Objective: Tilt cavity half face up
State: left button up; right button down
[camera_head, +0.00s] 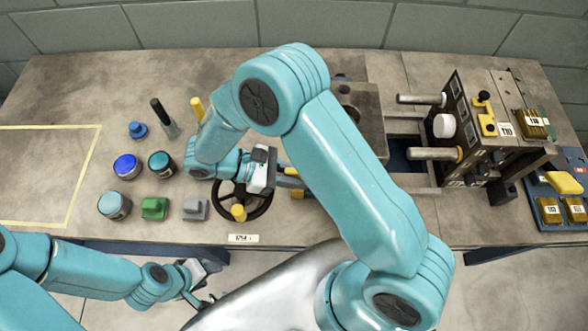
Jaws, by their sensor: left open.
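A black handwheel (262,208) with a yellow knob (238,212) lies at the front of the bench, partly covered by my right arm. My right gripper (284,178) is just above its far side; its fingers are hard to make out, and I cannot tell if they touch anything. My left gripper (203,290) is open and empty, low in front of the bench. A grey metal block (368,112) is partly hidden behind my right arm. A dark mould half (462,130) stands on edge at the right, its pins pointing left. I cannot tell which is the cavity half.
Jars (115,205), a green block (154,208), a grey block (196,209) and a black-handled tool (164,117) stand on the left. A yellow-lined area (85,170) there is empty. A blue tray (541,196) holds brass blocks at the right. A wall closes the back.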

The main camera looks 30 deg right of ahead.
jog(key=shift+f+h, duration=0.3)
jog(key=shift+f, duration=0.15)
jog(key=shift+s+f+g+b, duration=0.1)
jog(key=shift+f+g+b, duration=0.1)
jog(key=shift+g+b, duration=0.1)
jog(key=c, duration=1.1)
grip_release()
jog(key=shift+r, duration=0.1)
jog(key=shift+r, duration=0.1)
jog(key=shift+a, duration=0.1)
